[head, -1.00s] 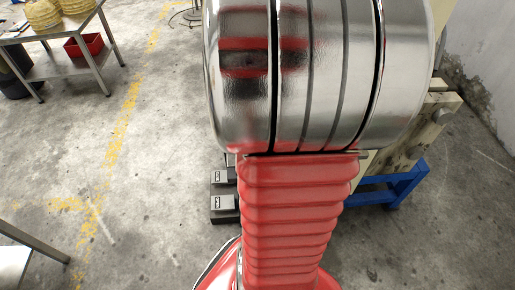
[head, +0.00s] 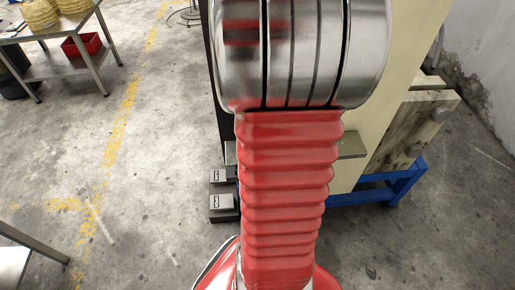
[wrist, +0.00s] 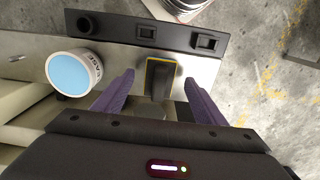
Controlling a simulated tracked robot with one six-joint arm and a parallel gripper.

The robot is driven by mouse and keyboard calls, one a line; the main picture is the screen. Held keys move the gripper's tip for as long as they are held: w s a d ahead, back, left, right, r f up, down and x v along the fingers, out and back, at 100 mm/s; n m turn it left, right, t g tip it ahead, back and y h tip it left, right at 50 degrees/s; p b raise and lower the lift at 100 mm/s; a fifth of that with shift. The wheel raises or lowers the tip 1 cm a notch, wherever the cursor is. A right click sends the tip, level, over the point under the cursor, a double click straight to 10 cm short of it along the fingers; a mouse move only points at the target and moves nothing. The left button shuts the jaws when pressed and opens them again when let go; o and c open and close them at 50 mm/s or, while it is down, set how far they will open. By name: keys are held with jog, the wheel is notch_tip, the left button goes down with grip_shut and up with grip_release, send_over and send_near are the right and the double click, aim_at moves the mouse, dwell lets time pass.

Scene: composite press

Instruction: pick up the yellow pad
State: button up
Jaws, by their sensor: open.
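In the wrist view, a small dark block with a thin yellow rim (wrist: 177,78) stands on a grey metal surface (wrist: 120,60). Only its edge looks yellow; its middle is black. My gripper (wrist: 158,77) is open, with one purple finger on each side of the block. Gaps show between the fingers and the block. In the head view my arm hides the work area, and neither the gripper nor the pad shows.
A white tub with a light blue top (wrist: 70,74) stands left of the left finger. A black control strip (wrist: 146,32) runs behind the block. In the head view are the cream press (head: 400,60), its blue base (head: 395,187) and black foot pedals (head: 222,203).

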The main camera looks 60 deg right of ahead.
jog(key=shift+f, duration=1.25)
jog(key=shift+c, duration=0.5)
jog(key=c, duration=1.2)
jog(key=shift+o, duration=0.2)
jog(key=shift+r, duration=0.1)
notch_tip(320, 180, up, 10)
jog(key=shift+f, duration=0.1)
